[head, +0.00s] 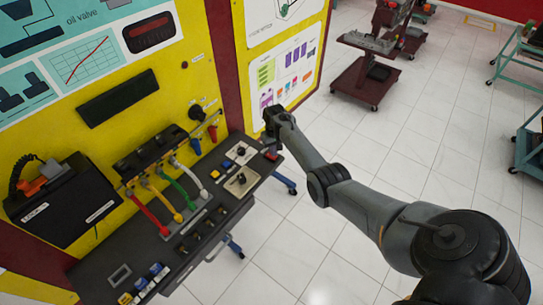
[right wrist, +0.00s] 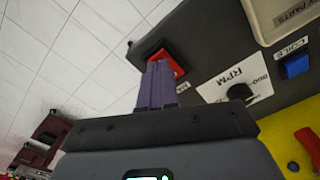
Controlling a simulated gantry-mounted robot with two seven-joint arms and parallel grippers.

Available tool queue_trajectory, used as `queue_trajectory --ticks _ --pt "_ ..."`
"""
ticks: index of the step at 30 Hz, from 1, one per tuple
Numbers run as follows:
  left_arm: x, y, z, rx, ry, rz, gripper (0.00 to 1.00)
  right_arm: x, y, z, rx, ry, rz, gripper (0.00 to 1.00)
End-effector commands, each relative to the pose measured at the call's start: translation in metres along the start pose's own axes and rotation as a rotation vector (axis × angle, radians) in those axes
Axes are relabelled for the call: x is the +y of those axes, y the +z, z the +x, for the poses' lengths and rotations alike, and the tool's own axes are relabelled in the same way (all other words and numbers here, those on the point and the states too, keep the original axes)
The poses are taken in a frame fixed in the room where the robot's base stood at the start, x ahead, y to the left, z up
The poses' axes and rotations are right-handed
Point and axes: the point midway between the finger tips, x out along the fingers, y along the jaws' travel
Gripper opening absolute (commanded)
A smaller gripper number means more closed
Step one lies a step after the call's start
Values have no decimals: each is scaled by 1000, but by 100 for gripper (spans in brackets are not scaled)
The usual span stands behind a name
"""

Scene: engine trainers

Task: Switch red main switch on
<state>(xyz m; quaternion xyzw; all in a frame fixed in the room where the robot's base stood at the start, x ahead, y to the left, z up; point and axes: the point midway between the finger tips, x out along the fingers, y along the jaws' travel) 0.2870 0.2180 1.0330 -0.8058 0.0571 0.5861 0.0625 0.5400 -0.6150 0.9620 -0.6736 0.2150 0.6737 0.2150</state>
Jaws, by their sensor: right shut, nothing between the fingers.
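The red main switch (right wrist: 170,60) sits at the corner of the dark console, and in the head view it is a small red patch (head: 271,156) at the console's right end. My right gripper (right wrist: 158,66) has its fingers together and empty, with the tips over the switch and hiding part of it. I cannot tell whether they touch it, or which position the switch is in. In the head view my right gripper (head: 271,143) points down at that end of the console. My left gripper is in neither view.
The console (head: 205,245) carries a white RPM plate with a black knob (right wrist: 240,91), a blue button (right wrist: 296,65) and several coloured levers (head: 150,210). The yellow panel (head: 185,75) rises behind it. Tiled floor (head: 345,120) lies open to the right.

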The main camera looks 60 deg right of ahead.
Motion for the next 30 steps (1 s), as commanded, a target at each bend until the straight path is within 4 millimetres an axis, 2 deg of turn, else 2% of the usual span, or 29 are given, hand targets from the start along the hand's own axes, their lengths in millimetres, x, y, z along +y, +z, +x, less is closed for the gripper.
queue_trajectory --ticks 30 --pt "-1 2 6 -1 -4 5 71 0 0 8 0 0 0 0"
